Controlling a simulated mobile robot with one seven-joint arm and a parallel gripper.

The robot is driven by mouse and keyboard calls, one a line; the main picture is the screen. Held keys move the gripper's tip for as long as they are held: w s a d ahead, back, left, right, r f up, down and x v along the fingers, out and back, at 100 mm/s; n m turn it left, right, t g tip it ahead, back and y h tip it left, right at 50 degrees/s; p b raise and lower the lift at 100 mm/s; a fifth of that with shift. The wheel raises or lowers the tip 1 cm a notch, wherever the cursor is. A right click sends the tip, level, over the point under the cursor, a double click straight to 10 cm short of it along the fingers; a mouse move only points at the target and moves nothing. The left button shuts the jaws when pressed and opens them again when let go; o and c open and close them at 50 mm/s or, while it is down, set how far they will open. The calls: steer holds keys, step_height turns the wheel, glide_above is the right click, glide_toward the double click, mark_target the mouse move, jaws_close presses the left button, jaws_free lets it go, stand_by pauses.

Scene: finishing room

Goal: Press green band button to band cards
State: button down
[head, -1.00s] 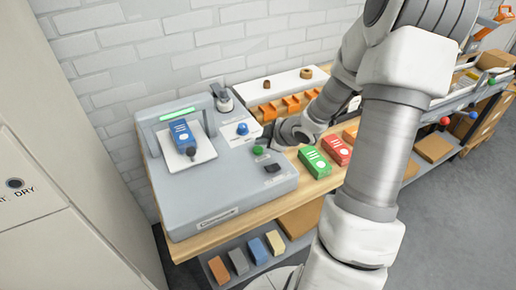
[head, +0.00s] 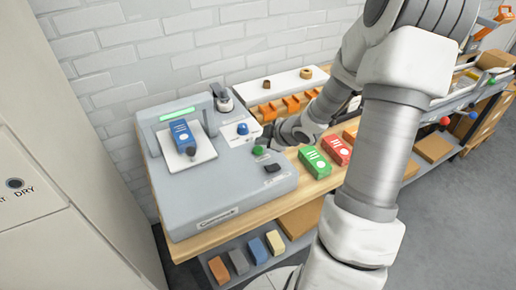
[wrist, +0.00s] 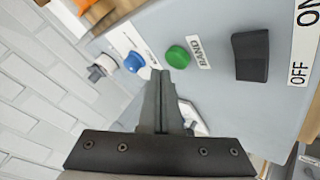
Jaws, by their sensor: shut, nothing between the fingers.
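The grey banding machine (head: 215,195) stands on the left of the wooden bench. Its green button (head: 258,150) is on the right side of the top, and shows beside the BAND label in the wrist view (wrist: 178,56). A blue pack of cards (head: 181,133) lies on the white plate (head: 203,150) under the arch, which has a lit green strip. My gripper (wrist: 160,76) is shut and empty. Its fingertips are close to the green button, just beside it in the wrist view; I cannot tell whether they touch the machine.
A blue button (head: 242,129) and a black ON/OFF switch (head: 272,168) flank the green button. A green pack (head: 315,162) and a red pack (head: 337,150) lie on the bench to the right. Several coloured blocks sit on the lower shelf (head: 205,256).

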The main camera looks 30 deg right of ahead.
mark_target(261, 151)
steer(key=shift+f, duration=0.15)
steer(key=shift+f, duration=0.3)
steer(key=shift+f+b, duration=0.5)
steer(key=shift+b, duration=0.2)
stand_by(0.4)
steer(key=shift+r+p, duration=0.95)
steer(key=shift+p, duration=0.1)
step_height(261, 151, up, 5)
steer(key=p, duration=0.5)
steer(key=shift+r, duration=0.1)
stand_by(0.5)
